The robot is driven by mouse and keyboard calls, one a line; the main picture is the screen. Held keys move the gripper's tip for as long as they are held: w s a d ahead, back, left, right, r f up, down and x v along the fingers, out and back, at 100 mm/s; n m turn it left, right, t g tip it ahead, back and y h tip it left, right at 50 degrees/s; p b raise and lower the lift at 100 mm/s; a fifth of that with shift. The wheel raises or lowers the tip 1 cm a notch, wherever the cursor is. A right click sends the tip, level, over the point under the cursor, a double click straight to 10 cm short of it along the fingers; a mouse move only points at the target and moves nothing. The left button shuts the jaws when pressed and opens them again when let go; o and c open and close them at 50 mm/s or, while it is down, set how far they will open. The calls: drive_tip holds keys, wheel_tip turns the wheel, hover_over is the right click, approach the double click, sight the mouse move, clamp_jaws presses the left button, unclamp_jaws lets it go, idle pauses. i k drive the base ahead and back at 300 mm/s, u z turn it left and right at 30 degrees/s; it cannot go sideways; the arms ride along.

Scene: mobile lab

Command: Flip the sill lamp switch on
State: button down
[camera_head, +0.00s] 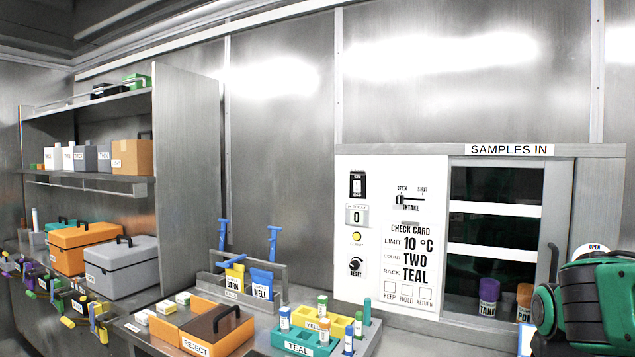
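A small black switch (357,185) with white lettering is near the top left of the white control panel (376,220). Its lettering is too small to read surely, and I cannot tell which way it is set. I take it to be the sill lamp switch. A green and black part of my arm is at the lower right, well to the right of the panel. My gripper's fingertips are not in view. Nothing of mine touches the switch.
The INTAKE slider (408,200) is to the right. A teal rack (300,341) with vials and an orange REJECT box (205,337) stand below, in front.

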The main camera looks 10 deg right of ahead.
sight(356, 184)
drive_tip(key=z, duration=0.2)
drive_tip(key=i, duration=1.05)
drive_tip(key=z, duration=0.45)
